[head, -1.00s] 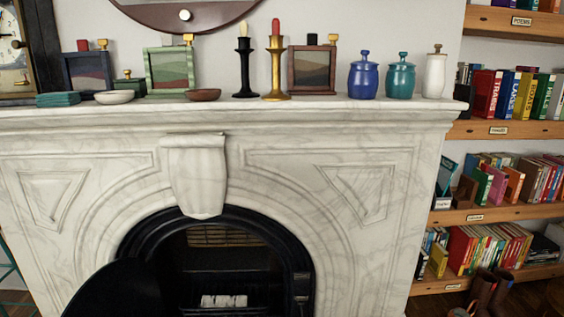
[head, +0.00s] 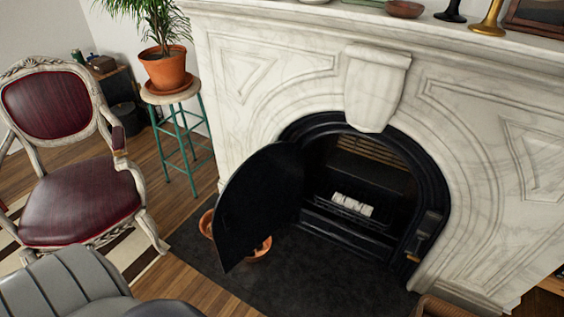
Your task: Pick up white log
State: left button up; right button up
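White log-like pieces (head: 352,205) sit close together in the dark grate inside the open fireplace (head: 375,175), in the head view. They are small at this distance, and I cannot tell how many there are. The black arched fireplace door (head: 258,205) stands swung open to the left, leaving the pieces in plain sight. Neither of my grippers is in view.
A dark hearth mat (head: 310,285) lies before the fireplace. Terracotta bowls (head: 262,250) are partly hidden behind the door. A red chair (head: 80,190) and a plant on a stool (head: 172,92) stand left. A wicker edge (head: 445,308) shows at the bottom right.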

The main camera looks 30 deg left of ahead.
aim_at(342, 200)
jog(key=i+j+z, duration=0.2)
jog(key=j, duration=0.8)
jog(key=j+z, duration=0.15)
jog(key=j, duration=0.8)
